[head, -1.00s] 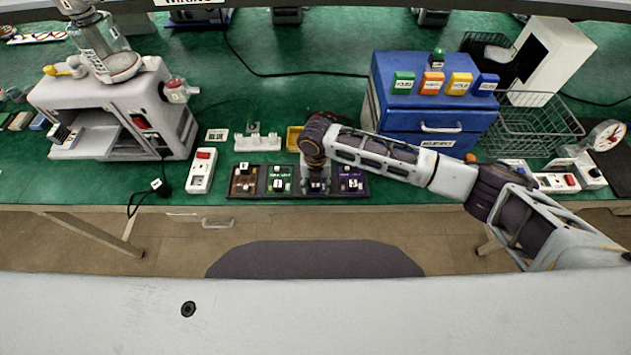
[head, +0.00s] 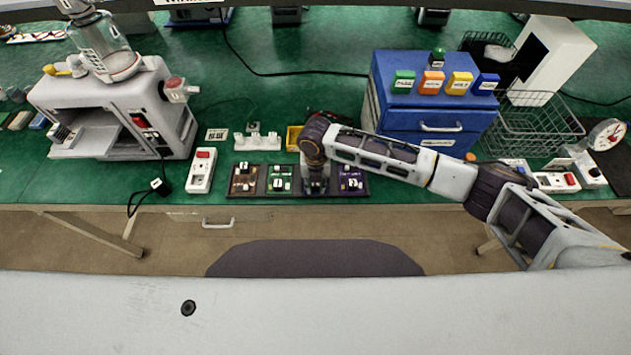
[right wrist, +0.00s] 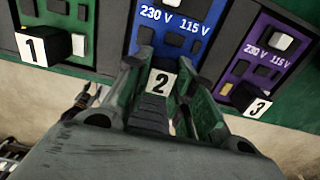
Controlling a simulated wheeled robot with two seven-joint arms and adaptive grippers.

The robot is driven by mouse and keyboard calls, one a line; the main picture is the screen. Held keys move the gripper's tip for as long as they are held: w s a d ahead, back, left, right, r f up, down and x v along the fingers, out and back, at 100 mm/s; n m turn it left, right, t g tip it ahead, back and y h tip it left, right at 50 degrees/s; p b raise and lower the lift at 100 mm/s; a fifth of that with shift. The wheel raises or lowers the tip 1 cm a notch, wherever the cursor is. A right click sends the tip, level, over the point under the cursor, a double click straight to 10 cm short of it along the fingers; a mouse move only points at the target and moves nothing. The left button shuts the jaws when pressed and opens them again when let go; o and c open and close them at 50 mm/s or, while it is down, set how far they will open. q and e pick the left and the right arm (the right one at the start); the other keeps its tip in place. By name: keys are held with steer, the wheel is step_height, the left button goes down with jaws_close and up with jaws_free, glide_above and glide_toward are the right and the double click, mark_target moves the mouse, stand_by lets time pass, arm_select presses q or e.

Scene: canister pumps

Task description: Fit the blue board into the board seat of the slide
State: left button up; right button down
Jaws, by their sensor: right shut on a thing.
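The blue board (right wrist: 178,28), marked 230 V and 115 V, lies in the dark rack (head: 298,193) between the green and purple boards. A dark block labelled 2 (right wrist: 160,82) stands at its near edge. My right gripper (right wrist: 157,85) is shut on this block, a finger on each side. In the head view, my right gripper (head: 316,186) covers most of the blue board. The slide (head: 88,140) sticks out of the front of the grey machine (head: 125,100) at the left. Its board seat cannot be made out at this size. My left gripper is not in view.
The green board (head: 279,180) and the purple board (head: 351,180) flank the blue one closely. A brown board (head: 244,181) lies at the rack's left end. A white power strip (head: 201,170) stands between rack and machine. A blue cabinet (head: 425,105) stands behind my right arm.

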steer(key=shift+r+b, duration=0.3)
steer(key=shift+r, duration=4.75)
